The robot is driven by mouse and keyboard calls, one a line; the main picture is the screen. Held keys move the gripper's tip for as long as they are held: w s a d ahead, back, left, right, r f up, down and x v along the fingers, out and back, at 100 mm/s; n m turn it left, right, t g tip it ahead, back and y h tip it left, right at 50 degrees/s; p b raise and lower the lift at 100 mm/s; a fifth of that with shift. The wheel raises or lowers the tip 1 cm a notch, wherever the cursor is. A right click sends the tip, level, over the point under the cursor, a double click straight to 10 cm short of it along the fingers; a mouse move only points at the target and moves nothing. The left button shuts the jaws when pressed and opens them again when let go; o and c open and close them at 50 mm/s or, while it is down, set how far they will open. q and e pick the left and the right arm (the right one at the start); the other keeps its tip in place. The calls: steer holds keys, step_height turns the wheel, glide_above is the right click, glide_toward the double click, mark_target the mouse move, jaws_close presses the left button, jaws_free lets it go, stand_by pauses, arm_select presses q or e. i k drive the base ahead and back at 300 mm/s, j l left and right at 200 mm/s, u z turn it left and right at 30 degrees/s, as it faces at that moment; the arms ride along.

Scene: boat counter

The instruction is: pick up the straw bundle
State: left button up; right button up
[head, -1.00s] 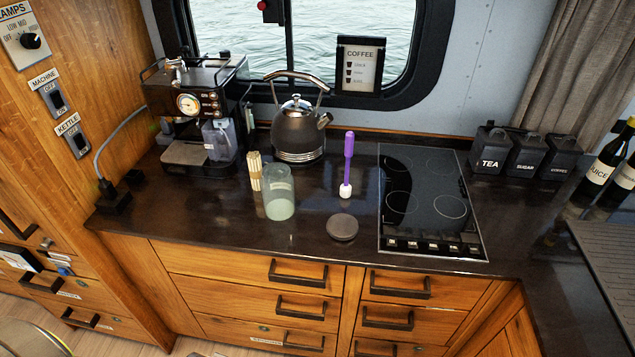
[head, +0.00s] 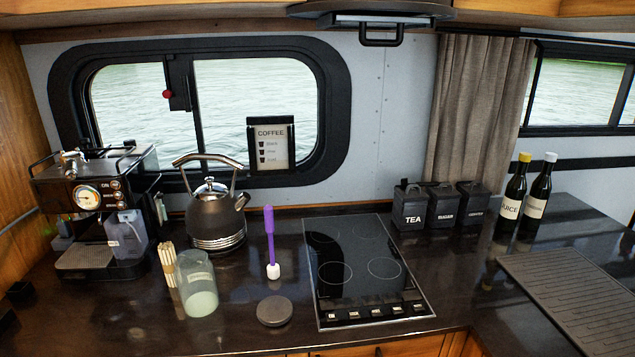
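The straw bundle (head: 168,262) is a cluster of thin, pale tan sticks standing upright on the dark counter. It is just left of a translucent jar (head: 197,285) and in front of the gap between the coffee machine and the kettle. The jar partly overlaps its lower right side. Neither of my grippers is in the head view.
The coffee machine (head: 97,215) stands left of the straws and the kettle (head: 217,210) behind them. A purple-handled brush (head: 270,240), a dark round lid (head: 274,311) and a cooktop (head: 362,270) lie to the right. Canisters (head: 438,206) and bottles (head: 511,205) stand farther right.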

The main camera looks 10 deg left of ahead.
mark_target(167, 253)
steer(key=l+u, duration=0.1)
steer(key=u, duration=0.3)
steer(key=i+l+u, duration=0.1)
steer(key=u, duration=0.25)
steer(key=l, duration=0.1)
